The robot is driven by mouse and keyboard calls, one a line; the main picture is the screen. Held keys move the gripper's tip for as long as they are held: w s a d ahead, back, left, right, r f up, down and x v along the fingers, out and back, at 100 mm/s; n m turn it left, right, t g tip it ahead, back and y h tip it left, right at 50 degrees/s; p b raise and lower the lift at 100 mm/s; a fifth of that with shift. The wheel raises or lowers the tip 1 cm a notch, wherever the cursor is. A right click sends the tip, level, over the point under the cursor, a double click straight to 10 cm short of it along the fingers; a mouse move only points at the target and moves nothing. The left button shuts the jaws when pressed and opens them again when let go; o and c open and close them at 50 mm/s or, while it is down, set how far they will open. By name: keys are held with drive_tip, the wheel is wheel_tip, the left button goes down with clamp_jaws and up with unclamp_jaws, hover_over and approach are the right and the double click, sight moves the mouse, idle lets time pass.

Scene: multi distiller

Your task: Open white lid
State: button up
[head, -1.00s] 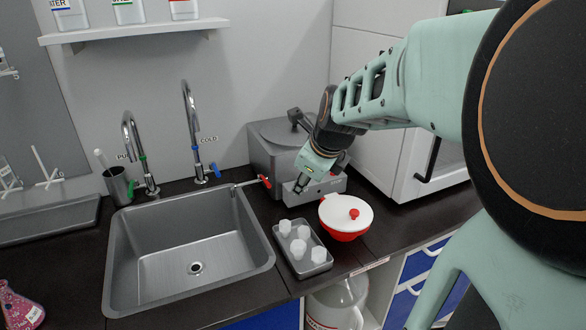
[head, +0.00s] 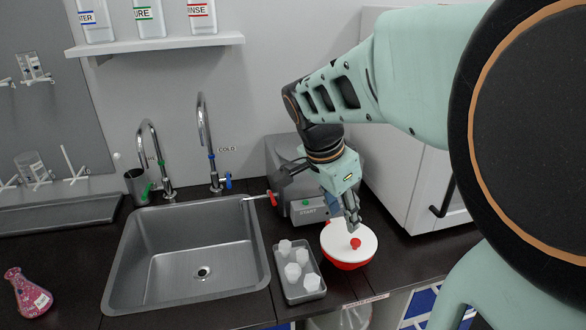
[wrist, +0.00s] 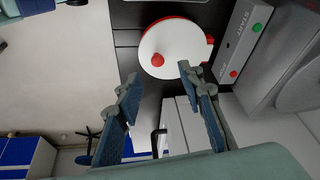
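The white lid (head: 341,243) with a red knob (head: 356,243) sits on a red bowl (head: 346,265) on the dark counter. My gripper (head: 353,222) hangs just above the lid, pointing down, with its fingertips close to the knob. In the wrist view the white lid (wrist: 160,62) and its red knob (wrist: 157,60) lie beyond the fingertips. The two fingers of my gripper (wrist: 158,84) are spread apart there with nothing between them.
A grey tray (head: 279,272) with several white pieces stands left of the bowl. A grey machine with a START label (head: 308,213) stands behind it. The sink (head: 128,275) is farther left. A white cabinet (head: 405,170) is at the right.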

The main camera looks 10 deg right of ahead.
sight(356, 241)
drive_tip(key=shift+n, duration=0.5)
drive_tip(key=x, duration=0.6)
drive_tip(key=d+x, duration=0.1)
drive_tip(key=x, duration=0.3)
drive_tip(key=shift+s+d+b, duration=0.15)
drive_tip(key=shift+b, duration=0.15)
clamp_jaws()
